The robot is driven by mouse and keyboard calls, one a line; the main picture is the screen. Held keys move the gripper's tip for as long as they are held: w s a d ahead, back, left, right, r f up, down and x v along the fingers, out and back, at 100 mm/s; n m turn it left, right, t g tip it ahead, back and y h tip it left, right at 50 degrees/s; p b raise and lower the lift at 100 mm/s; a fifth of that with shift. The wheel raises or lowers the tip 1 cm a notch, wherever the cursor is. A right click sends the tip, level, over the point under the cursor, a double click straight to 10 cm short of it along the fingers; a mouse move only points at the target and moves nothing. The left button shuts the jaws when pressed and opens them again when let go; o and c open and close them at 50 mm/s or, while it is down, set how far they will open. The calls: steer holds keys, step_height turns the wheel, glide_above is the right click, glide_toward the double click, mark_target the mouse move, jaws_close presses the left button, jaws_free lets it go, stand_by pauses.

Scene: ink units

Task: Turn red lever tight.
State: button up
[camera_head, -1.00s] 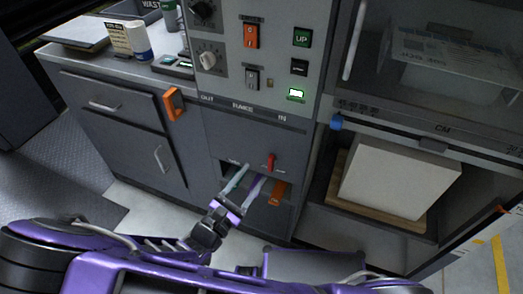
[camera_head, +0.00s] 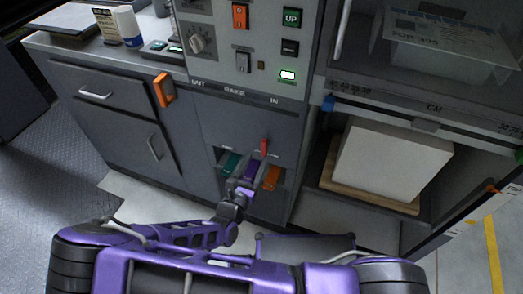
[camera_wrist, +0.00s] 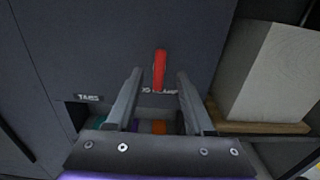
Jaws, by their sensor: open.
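The red lever (camera_head: 264,147) stands upright on the grey cabinet front, above a slot that holds coloured units. It also shows in the wrist view (camera_wrist: 159,70), near the middle and a little beyond my fingertips. My gripper (camera_head: 258,162) is just in front of and below the lever. In the wrist view my gripper's two fingers (camera_wrist: 160,74) are apart, one on each side of the lever in the picture. Nothing is between the fingers that I can see held. A label under the lever is partly hidden and only partly readable.
Teal (camera_head: 229,163), purple (camera_head: 249,170) and orange (camera_head: 271,178) units sit in the slot below the lever. A white block (camera_head: 385,160) lies on a wooden board in the open bay at right. An orange handle (camera_head: 164,90) juts out at left.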

mark_target(263, 147)
steer(key=shift+x, duration=2.7)
jaws_close()
